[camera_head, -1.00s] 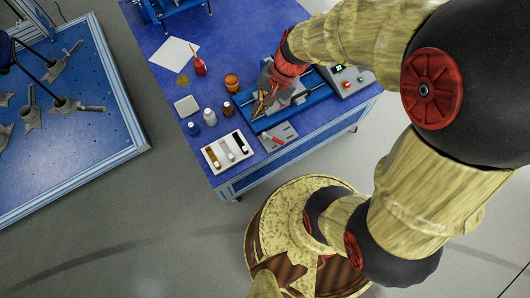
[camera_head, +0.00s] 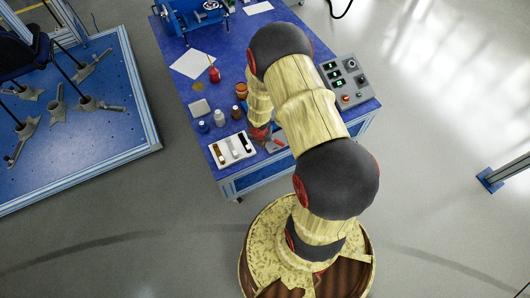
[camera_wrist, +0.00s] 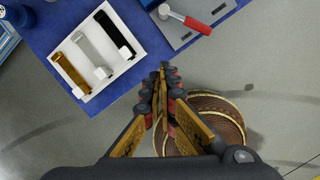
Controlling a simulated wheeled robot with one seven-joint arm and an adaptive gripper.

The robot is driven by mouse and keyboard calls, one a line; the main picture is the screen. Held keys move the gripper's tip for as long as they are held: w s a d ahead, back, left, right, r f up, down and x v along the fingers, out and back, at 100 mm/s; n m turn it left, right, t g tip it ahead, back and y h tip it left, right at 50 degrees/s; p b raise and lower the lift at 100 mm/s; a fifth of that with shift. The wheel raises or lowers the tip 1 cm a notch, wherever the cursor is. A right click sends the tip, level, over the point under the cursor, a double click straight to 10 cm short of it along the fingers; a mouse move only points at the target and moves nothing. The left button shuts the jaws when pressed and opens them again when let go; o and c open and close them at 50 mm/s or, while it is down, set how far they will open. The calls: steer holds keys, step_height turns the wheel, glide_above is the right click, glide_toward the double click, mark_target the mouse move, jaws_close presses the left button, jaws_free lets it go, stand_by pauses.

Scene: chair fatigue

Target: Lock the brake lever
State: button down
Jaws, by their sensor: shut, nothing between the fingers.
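The brake lever (camera_wrist: 185,18) has a red grip and a metal arm. It is mounted on a grey plate (camera_wrist: 216,8) at the table's edge, at the top of the wrist view. In the head view part of the lever (camera_head: 275,145) shows beside the end of my arm. My gripper (camera_wrist: 166,68) is shut and empty. In the wrist view its fingertips appear below the lever and apart from it, over the floor past the table edge. In the head view my arm hides most of the gripper.
A white tray (camera_wrist: 63,50) with brown, grey and black levers lies left of the brake lever. Bottles, a red flask (camera_head: 214,74) and an orange jar (camera_head: 241,91) stand on the blue table (camera_head: 205,160). A control box (camera_head: 347,80) sits at right. Floor in front is clear.

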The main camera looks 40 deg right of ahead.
mark_target(275, 141)
steer(key=m, duration=0.1)
steer(key=s+d+m, duration=0.1)
steer(key=m, duration=0.1)
steer(key=s+m+g, duration=0.1)
steer(key=m, duration=0.1)
steer(key=shift+d+r+h, duration=0.15)
steer(key=shift+r+h, duration=0.05)
steer(key=shift+h, duration=0.1)
steer(key=shift+f, duration=0.1)
steer(key=d+f+b, duration=0.1)
steer(key=f+b, duration=0.1)
steer(key=f, duration=0.1)
steer(key=w+d+f+b, duration=0.1)
steer(key=d+f, duration=0.1)
steer(key=f, duration=0.2)
steer(key=d+f+b, duration=0.2)
steer(key=f, duration=0.1)
steer(key=shift+w+f+b, duration=0.15)
steer(key=shift+w+b, duration=0.05)
steer(key=shift+b, duration=0.15)
steer(key=shift+w+d, duration=0.15)
steer(key=shift+d, duration=0.35)
